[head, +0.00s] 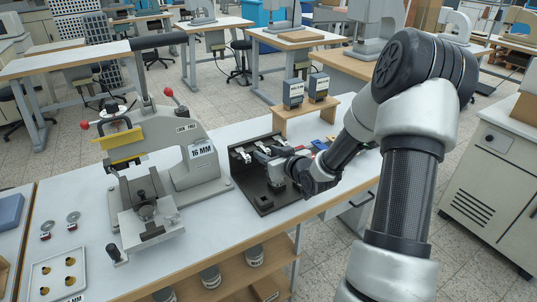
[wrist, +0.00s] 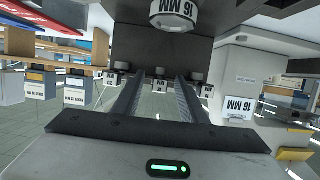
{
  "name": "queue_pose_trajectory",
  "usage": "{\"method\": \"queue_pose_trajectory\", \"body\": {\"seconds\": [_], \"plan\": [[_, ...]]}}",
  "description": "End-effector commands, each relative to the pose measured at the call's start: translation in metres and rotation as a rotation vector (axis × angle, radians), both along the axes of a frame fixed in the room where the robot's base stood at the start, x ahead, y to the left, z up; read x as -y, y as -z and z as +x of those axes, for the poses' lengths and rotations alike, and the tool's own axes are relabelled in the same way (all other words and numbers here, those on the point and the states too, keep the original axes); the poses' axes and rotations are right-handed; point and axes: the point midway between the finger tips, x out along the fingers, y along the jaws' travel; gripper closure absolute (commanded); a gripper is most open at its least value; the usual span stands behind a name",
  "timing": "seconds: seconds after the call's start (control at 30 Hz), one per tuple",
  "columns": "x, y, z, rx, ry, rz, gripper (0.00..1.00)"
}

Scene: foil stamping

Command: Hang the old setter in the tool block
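The black tool block (head: 268,203) sits on the table right of the press, with several pale pieces along it. My gripper (head: 291,172) is low over the block from the right. In the wrist view, which looks upside down, the dark block face (wrist: 160,48) lies ahead of my gripper (wrist: 160,80). A round metal piece labelled 16 MM (wrist: 172,14), possibly the old setter, shows at the top edge, outside the fingers. I cannot tell whether it hangs in the block. Small labelled holders line the block's edge.
The stamping press (head: 205,160), also labelled 16 MM, stands just left of the block. A wooden stand (head: 309,105) with two boxes is behind it. A small tray (head: 82,289) and loose discs lie at the front left. Labelled cans (head: 210,277) stand on the lower shelf.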

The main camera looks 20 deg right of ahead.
Motion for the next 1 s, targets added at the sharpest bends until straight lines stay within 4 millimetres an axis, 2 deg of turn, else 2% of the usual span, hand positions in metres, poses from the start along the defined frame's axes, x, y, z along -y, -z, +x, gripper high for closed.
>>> {"method": "queue_pose_trajectory", "body": {"seconds": [0.23,0.37,0.47,0.8,1.0], "plan": [[0.001,0.000,-0.002,-0.001,0.001,0.000,0.61],[0.003,-0.005,-0.013,-0.002,0.002,0.000,0.61],[0.007,-0.011,-0.030,-0.002,0.003,-0.001,0.61],[0.022,-0.038,-0.108,-0.001,0.004,-0.003,0.61],[0.028,-0.050,-0.144,0.000,0.003,-0.002,0.61]]}}
